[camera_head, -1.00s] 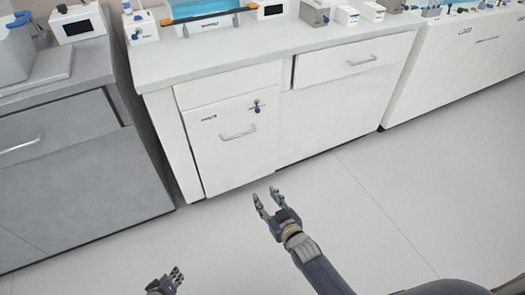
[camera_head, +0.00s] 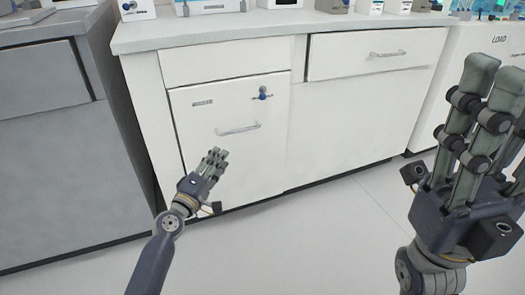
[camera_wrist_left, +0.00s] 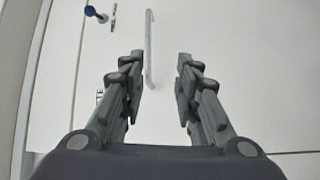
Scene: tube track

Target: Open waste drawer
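The waste drawer (camera_head: 265,165) is a white front, shut, with a small label (camera_head: 202,103), a bar handle (camera_head: 238,129) and a blue knob latch (camera_head: 262,93) at its upper right. My left gripper (camera_head: 216,154) is in front of the drawer, just below the handle. In the left wrist view, its fingers (camera_wrist_left: 160,75) are apart and empty, with the handle (camera_wrist_left: 150,50) ahead in the gap, nearer the left finger. The knob (camera_wrist_left: 94,12) shows at the top left. My right gripper (camera_head: 490,95) is large at the right edge, fingers up; its opening is unclear from this angle.
A white counter (camera_head: 240,30) runs above the drawer. A wider drawer (camera_head: 350,55) with its own handle is to the right. A grey cabinet (camera_head: 60,150) stands at the left. Pale floor (camera_head: 310,235) is free in front.

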